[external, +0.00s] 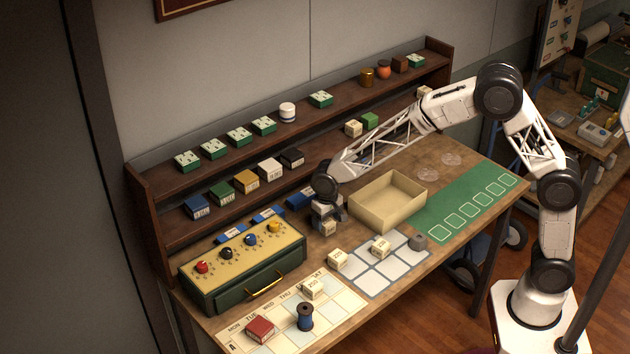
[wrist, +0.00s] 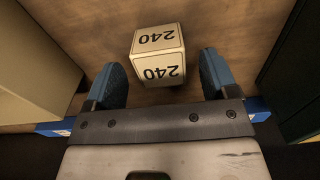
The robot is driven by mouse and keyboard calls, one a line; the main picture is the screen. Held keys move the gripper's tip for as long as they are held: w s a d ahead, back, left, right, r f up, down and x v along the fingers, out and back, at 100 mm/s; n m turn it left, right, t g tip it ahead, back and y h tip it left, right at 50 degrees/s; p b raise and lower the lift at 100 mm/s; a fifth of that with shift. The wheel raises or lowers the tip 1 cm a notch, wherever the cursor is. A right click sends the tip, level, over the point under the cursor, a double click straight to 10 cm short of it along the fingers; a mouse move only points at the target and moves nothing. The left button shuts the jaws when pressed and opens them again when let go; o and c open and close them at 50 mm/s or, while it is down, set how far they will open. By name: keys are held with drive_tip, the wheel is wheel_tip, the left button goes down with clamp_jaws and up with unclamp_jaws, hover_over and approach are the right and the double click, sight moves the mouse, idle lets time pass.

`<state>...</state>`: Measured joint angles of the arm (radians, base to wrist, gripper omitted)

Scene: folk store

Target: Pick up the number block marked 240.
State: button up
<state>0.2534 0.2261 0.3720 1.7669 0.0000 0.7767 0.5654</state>
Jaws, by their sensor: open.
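The number block marked 240 (wrist: 157,58) is a cream cube lying on the wooden table. Its number shows upside down on two faces in the wrist view. My gripper (wrist: 163,82) is open, with one blue-padded finger on each side of the block and visible gaps between. In the external view my gripper (external: 328,222) points down at the table between the green drawer box and the cream tray. The block (external: 328,228) shows there just below the fingers, partly hidden by them.
The cream tray (external: 414,208) stands close on the right. The green drawer box (external: 190,295) with coloured knobs stands on the left. Other cream blocks (external: 338,259) and (external: 380,247) sit on the white grid mat. A wooden shelf (external: 165,256) with small boxes runs behind.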

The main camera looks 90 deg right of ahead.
sight(327, 221)
drive_tip(key=shift+f, duration=1.5)
drive_tip(key=shift+c, duration=0.5)
drive_tip(key=c, duration=0.9)
drive_tip(key=shift+r, duration=5)
